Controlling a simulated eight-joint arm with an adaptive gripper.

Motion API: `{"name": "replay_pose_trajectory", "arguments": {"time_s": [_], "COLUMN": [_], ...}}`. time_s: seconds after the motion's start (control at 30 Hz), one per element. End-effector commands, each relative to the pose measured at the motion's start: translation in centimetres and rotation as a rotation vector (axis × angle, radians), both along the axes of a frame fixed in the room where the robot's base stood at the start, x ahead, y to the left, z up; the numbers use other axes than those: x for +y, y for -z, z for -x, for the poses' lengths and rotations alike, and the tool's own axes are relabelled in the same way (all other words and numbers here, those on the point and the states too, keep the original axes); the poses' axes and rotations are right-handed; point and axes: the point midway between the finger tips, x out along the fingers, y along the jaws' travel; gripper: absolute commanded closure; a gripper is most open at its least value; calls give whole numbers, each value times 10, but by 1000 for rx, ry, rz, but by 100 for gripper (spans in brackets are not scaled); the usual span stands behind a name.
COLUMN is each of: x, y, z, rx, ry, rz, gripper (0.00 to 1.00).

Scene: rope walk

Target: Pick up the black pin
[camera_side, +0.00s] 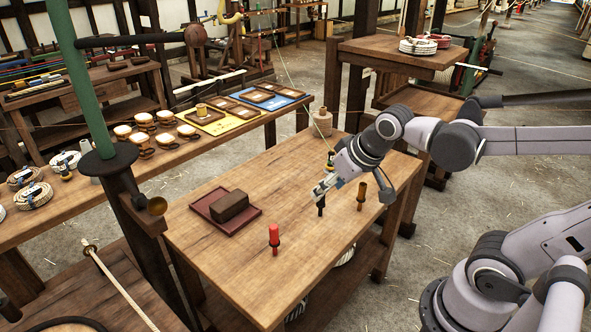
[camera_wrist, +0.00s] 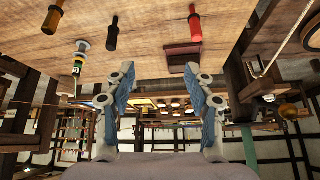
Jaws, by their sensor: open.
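The black pin (camera_side: 321,207) stands upright on the wooden table, just below my gripper (camera_side: 322,188) in the side view. My gripper is open, with its fingertips near the pin's top; whether they touch it I cannot tell. In the wrist view the black pin (camera_wrist: 113,33) appears above and left of the gap between my spread fingers (camera_wrist: 159,72), and that gap is empty. A red pin (camera_side: 274,238) stands front left of the black pin, and a brown pin (camera_side: 361,196) stands to its right. Both also show in the wrist view, red (camera_wrist: 194,24) and brown (camera_wrist: 52,18).
A dark red tray (camera_side: 202,209) with a brown block (camera_side: 230,206) lies on the table's left. The table's front is clear.

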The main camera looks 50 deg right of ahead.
Motion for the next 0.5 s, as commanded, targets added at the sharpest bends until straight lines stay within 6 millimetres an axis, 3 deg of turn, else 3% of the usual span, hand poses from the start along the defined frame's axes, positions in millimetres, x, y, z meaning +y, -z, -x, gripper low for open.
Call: {"name": "replay_pose_trajectory", "arguments": {"time_s": [0.27, 0.5], "x": [-45, -86], "y": [17, 46], "z": [-46, -77], "rx": [77, 128], "ry": [246, 454], "rz": [-29, -46], "gripper": [46, 46]}}
